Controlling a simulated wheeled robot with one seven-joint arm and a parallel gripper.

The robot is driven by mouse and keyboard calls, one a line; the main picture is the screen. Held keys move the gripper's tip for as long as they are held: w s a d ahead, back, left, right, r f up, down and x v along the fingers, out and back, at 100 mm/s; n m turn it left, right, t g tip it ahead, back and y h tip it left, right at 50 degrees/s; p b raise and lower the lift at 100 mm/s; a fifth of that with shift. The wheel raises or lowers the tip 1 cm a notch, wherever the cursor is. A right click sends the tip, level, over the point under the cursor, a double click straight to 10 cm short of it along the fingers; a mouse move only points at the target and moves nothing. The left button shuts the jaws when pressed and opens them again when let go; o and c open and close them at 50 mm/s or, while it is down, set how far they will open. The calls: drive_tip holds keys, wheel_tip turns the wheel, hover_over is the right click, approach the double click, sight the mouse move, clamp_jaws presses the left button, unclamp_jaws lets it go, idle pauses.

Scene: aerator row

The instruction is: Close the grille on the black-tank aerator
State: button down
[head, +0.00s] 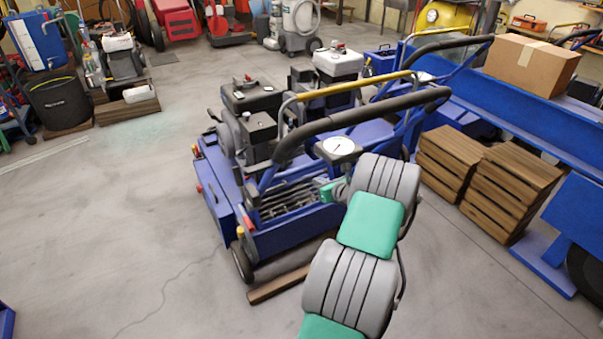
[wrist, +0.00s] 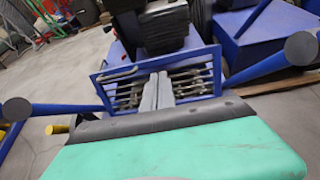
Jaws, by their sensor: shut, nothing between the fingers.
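The black-tank aerator (head: 265,235) is a blue machine in the middle of the head view, with a black tank (head: 252,96) on top and a curved black handlebar. Its grille (head: 285,202) is a blue-edged frame at the near end, with metal bars and tines showing. The grille also fills the middle of the wrist view (wrist: 202,68). I cannot tell its exact opening angle. My gripper (wrist: 163,78) is shut and empty, its grey fingers in front of the grille's middle. I cannot tell whether they touch it. In the head view my arm partly hides the gripper.
A white-tank machine (head: 338,62) stands close behind the aerator. Wooden crates (head: 510,185) and a blue bench with a cardboard box (head: 530,62) are at the right. A black bin (head: 58,102) is at the far left. The floor left of the aerator is clear.

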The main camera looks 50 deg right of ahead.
drive_tip(key=b, duration=0.6)
hover_over(303, 188)
drive_tip(key=s, duration=0.1)
wheel_tip(303, 188, down, 5)
drive_tip(key=shift+a+f, duration=0.15)
drive_tip(key=shift+f, duration=0.05)
drive_tip(key=shift+w, duration=0.4)
drive_tip(key=shift+w+d, duration=0.1)
drive_tip(key=shift+d, duration=0.1)
